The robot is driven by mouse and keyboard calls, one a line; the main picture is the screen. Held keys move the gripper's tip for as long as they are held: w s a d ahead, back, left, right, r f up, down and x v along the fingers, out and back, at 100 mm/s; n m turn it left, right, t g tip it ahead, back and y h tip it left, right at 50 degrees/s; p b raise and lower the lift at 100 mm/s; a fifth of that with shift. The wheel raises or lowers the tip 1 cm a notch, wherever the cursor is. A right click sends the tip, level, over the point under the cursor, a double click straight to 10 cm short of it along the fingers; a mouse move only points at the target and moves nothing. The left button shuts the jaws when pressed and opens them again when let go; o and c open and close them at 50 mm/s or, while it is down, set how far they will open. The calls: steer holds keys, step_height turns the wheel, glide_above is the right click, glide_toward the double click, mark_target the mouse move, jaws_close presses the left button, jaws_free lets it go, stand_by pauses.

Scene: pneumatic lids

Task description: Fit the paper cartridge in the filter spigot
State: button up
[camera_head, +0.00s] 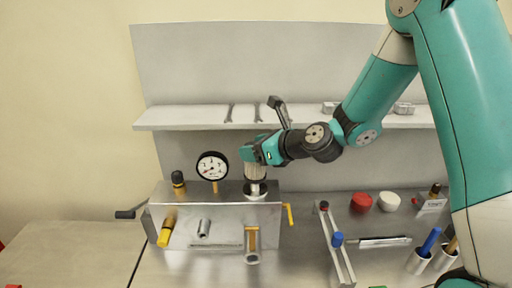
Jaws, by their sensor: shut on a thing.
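The paper cartridge (255,172) is a small pale ribbed cylinder and stands about upright. My gripper (254,163) points down and is shut on its upper part; the fingers are small in this view. The filter spigot (255,190) is a pale round fitting on top of the metal panel box, directly below the cartridge. The cartridge's lower end is at or just above the spigot; I cannot tell whether they touch or how far it is in.
A pressure gauge (212,166) and a black-capped fitting (178,180) stand left of the spigot. A yellow lever (288,213) sits at the box's right end. A red cap (361,202) and a white cap (389,201) lie on the bench to the right. A shelf (185,117) runs behind.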

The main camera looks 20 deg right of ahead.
steer(key=shift+f+b, duration=1.15)
steer(key=shift+f, duration=0.75)
steer(key=o, duration=1)
steer(key=shift+b+v, duration=3.65)
steer(key=shift+v, duration=5.05)
steer(key=shift+a, duration=0.1)
